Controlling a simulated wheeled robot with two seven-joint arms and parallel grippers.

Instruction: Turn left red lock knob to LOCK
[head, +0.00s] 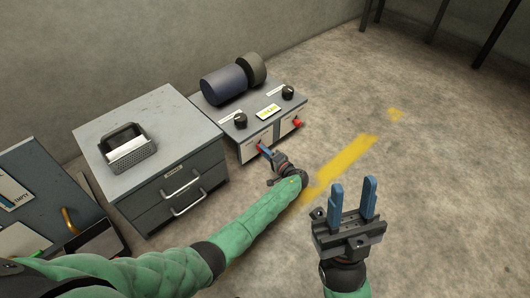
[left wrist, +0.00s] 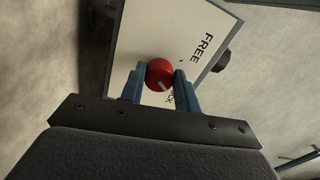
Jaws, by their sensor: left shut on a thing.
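The left red lock knob (left wrist: 160,73) sits on a white front panel (left wrist: 150,32) marked FREE, with a partly covered lock label below it. A white mark on the knob points down toward the lock label, slightly to the right. My left gripper (left wrist: 154,84) is shut on this knob, one blue finger on each side. In the head view my left gripper (head: 264,150) reaches the front of the grey machine (head: 262,103) and mostly hides the knob. A second red knob (head: 297,123) shows to its right. My right gripper (head: 353,202) is open and empty, fingers upward.
Two dark cylinders (head: 223,85) and black dials (head: 240,121) are on the machine. The floor with yellow marks (head: 345,163) is clear to the right.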

